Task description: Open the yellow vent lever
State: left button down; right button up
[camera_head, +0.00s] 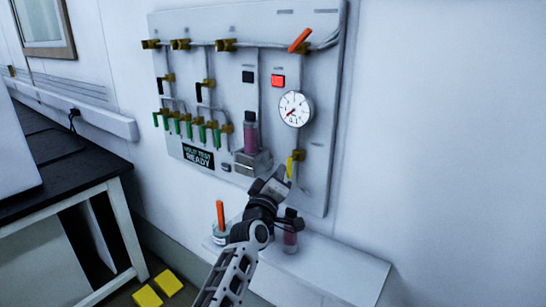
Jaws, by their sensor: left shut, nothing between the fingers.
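The yellow vent lever (290,168) is at the lower right of the grey wall panel, on a brass valve (298,155) below the round gauge (295,109). My right gripper is not in view.
The panel (320,180) also carries an orange lever (299,40), a red button (278,81), several green levers and a pink bottle (251,135). Below, a white ledge (340,270) holds an orange-handled item (220,215) and another bottle (290,238). A black-topped bench (60,165) stands left.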

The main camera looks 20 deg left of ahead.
pick_arm(q)
jog(key=shift+d+f, duration=0.25)
jog(key=a+b, duration=0.1)
jog(key=a, duration=0.1)
jog(key=w+a+b, duration=0.1)
jog(key=a, duration=0.1)
jog(key=s, duration=1)
jog(key=shift+r+p, duration=0.25)
jog(key=shift+p, duration=0.2)
jog(key=shift+d, duration=0.1)
